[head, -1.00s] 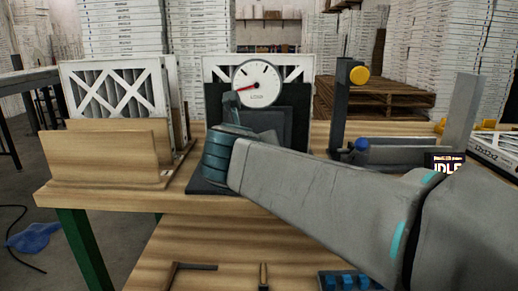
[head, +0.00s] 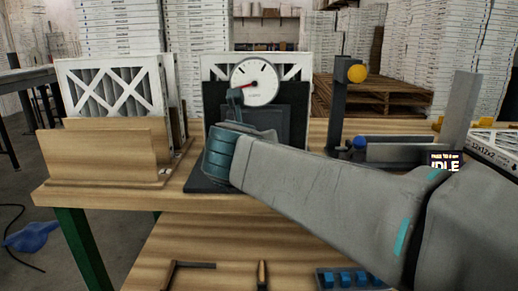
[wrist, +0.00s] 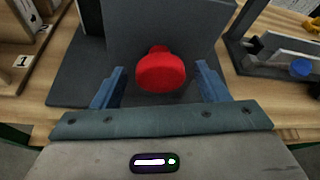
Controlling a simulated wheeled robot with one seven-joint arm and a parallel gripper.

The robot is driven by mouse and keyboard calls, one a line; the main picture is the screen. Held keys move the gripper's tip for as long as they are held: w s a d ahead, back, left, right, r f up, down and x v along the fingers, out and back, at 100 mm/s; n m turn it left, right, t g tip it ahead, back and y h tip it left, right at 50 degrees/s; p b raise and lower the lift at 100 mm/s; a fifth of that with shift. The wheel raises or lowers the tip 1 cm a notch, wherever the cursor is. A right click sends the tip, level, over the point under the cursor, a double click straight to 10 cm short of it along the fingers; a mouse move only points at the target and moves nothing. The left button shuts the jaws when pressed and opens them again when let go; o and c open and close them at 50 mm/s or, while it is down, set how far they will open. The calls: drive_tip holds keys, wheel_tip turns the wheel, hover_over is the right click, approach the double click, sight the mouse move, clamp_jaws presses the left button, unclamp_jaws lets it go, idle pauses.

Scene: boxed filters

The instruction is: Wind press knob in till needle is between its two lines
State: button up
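The press knob is a red round knob (wrist: 161,72) on a short stem, in the middle of the wrist view. My gripper (wrist: 160,85) is open, one blue finger on each side of the knob, with gaps between fingers and knob. In the head view my gripper (head: 237,108) is in front of the press (head: 213,100), and my arm hides the knob there. The round white gauge (head: 255,82) stands above the press. Its red needle points left and slightly down; its two lines are too small to make out.
A wooden rack (head: 100,152) holding white filters (head: 112,88) stands left of the press. To the right is a dark post fixture with a yellow knob (head: 357,73) and a blue knob (head: 360,142). A small display (head: 445,162) reads IDLE. Tools lie on the lower shelf.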

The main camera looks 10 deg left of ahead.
drive_tip(key=p+v, duration=0.3)
drive_tip(key=v, duration=1.1)
drive_tip(key=shift+d, duration=0.1)
drive_tip(key=w+d+r+n+y+p, duration=0.65)
drive_tip(key=n+p, duration=0.45)
drive_tip(key=n, duration=0.7)
drive_tip(key=s+d+f+n+g+h+p, duration=0.4)
drive_tip(key=s+d+f+n+g+p, duration=0.1)
drive_tip(key=d, duration=0.5)
drive_tip(key=s+d+f+n+g+h+p, duration=0.4)
drive_tip(key=s+d+f+n, duration=0.3)
drive_tip(key=d, duration=0.4)
drive_tip(key=shift+s+d+f+n+g+p, duration=0.2)
drive_tip(key=shift+d+f+n+g+p, duration=0.1)
drive_tip(key=shift+n+g+p, duration=0.4)
